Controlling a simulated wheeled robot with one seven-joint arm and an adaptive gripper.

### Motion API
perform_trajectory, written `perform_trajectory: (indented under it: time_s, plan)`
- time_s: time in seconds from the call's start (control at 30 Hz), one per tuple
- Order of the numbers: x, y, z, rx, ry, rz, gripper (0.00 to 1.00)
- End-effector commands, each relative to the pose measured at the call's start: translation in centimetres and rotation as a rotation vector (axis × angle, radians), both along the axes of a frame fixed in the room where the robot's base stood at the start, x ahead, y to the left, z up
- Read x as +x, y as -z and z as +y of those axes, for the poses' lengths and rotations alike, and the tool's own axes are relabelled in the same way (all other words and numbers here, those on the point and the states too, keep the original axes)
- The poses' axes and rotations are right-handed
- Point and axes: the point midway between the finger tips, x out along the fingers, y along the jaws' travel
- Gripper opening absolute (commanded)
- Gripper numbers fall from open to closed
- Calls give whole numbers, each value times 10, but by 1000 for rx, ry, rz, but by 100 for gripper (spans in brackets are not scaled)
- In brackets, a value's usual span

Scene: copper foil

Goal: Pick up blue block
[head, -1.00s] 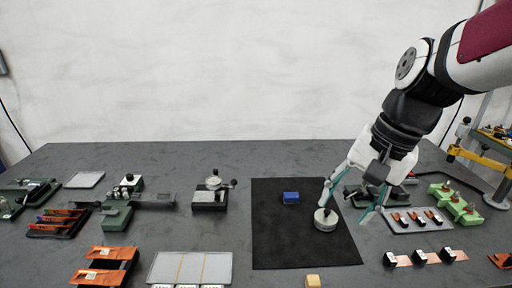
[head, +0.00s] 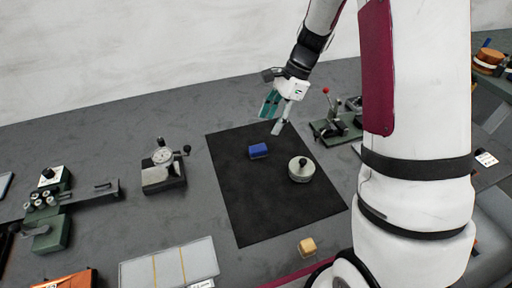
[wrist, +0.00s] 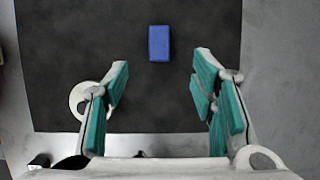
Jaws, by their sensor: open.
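The blue block (head: 258,151) lies on the black mat (head: 240,205), near the mat's upper middle in the head view. In the wrist view the blue block (wrist: 159,43) lies beyond the fingertips, roughly in line with the gap between them. My gripper (head: 275,116) is open and empty, above the mat's far edge and a little beyond the block in the head view. In the wrist view my gripper (wrist: 160,75) shows both teal-padded fingers spread apart. The fingers do not touch the block.
A round metal weight with a dark knob (head: 301,169) stands on the mat right of the block. A dial gauge stand (head: 163,168) is at left, and a green fixture with a red-tipped lever (head: 335,125) at right.

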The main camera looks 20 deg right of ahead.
Motion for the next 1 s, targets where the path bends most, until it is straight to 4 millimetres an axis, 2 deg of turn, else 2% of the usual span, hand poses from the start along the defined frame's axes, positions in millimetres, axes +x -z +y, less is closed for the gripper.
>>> perform_trajectory:
  time_s: [0.03,0.2,0.47,0.8,1.0]
  plan:
    - [-1,11,5,2,-1,5,52]
    - [0,36,15,0,-3,2,52]
    - [-1,53,22,0,-4,2,52]
    - [0,93,37,0,-5,1,52]
    - [0,97,39,0,-3,-1,52]
